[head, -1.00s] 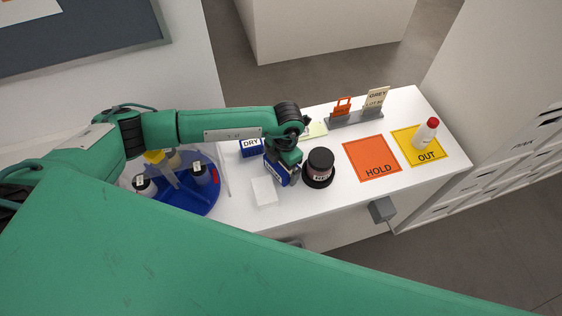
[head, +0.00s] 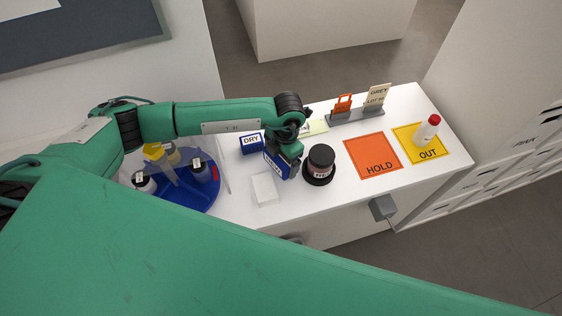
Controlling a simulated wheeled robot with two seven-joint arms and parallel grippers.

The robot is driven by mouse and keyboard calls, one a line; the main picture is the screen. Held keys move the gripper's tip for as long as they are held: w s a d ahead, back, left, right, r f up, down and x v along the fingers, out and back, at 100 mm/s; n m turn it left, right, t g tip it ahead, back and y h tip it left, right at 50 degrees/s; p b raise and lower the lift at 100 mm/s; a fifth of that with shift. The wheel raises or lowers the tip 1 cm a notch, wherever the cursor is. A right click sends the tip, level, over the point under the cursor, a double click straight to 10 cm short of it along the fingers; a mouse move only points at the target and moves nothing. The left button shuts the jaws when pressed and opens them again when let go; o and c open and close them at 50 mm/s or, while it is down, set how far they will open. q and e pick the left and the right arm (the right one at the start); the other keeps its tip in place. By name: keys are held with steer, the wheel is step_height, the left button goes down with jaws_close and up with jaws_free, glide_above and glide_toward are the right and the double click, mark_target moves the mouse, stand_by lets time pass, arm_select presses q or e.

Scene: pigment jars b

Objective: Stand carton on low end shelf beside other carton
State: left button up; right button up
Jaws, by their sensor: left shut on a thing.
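My left gripper (head: 290,160) is shut on a blue and white carton (head: 276,164), mostly seen from above and partly hidden by the gripper. The other carton (head: 251,144), blue with a white label reading DRY, stands just to the left and a little behind it on the white surface. A small gap seems to lie between the two cartons. I cannot tell whether the held carton touches the surface. A separate low shelf cannot be made out clearly. My right gripper is not in view.
A black-lidded jar (head: 320,162) stands close right of the held carton. A white block (head: 264,188) lies in front. A blue round tray (head: 190,200) with bottles is at left. The orange HOLD mat (head: 365,150) is clear; a red-capped bottle (head: 427,131) stands on the yellow OUT mat (head: 408,136).

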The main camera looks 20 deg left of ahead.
arm_select(q)
step_height(320, 180, up, 18)
steer(key=b, duration=0.5)
steer(key=a+m+t, duration=0.1)
steer(key=a+m, duration=0.2)
steer(key=m, duration=1.1)
steer(key=a+m+t, duration=0.1)
steer(key=a+m, duration=0.2)
steer(key=m, duration=1.2)
steer(key=shift+a+f+t+h, duration=0.25)
steer(key=shift+a+t+h, duration=0.05)
steer(key=shift+h, duration=0.1)
steer(key=shift+w, duration=0.15)
